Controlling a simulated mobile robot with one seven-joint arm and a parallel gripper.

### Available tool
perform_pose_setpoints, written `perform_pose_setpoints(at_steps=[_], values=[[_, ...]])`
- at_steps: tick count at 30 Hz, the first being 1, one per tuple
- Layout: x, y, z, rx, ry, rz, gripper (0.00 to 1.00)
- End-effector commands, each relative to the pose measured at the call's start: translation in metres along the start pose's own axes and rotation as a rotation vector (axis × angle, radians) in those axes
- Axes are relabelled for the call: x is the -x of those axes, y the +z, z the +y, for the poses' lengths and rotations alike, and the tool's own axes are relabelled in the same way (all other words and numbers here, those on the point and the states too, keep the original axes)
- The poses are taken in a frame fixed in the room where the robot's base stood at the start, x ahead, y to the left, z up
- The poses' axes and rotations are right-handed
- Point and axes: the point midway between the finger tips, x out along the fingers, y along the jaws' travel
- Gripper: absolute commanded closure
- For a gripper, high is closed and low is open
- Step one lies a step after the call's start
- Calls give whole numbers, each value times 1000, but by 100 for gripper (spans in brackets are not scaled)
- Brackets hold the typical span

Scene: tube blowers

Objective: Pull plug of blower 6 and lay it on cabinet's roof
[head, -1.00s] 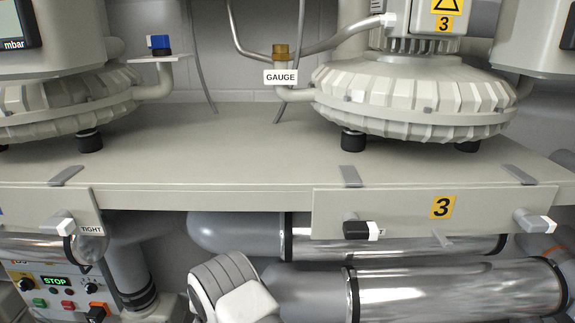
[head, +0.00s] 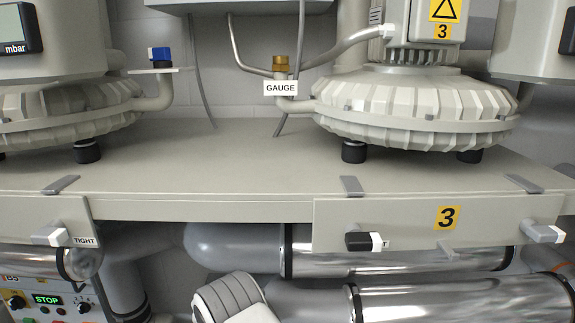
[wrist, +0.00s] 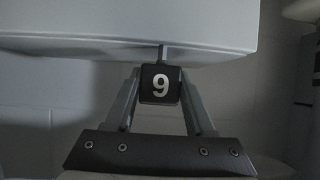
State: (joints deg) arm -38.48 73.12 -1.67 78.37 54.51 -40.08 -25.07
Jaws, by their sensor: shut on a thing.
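My gripper (wrist: 160,92) is shut on a small dark plug (wrist: 160,84) in the wrist view. The plug's white digit reads as 9 in this picture; I cannot tell whether it is a 6 seen upside down. A short grey stub or cable (wrist: 162,54) runs from the plug's top toward a large pale box (wrist: 130,25). I cannot tell whether the plug touches this box. My gripper is not in the head view. No blower marked 6 shows there, and no cabinet roof is visible.
In the head view, a blower marked 3 (head: 415,110) stands on a pale bench (head: 240,180). A grey box (head: 240,5) hangs above, with cables below it. A pipe with a GAUGE tag (head: 281,88) is beside the blower. Metal pipes (head: 400,300) run under the bench.

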Motion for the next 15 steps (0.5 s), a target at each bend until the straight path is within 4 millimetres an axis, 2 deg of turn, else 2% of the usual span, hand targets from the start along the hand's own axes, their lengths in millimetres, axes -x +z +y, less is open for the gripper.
perform_pose_setpoints(at_steps=[15], values=[[-3, 6, 0, 0, 0, 0, 100]])
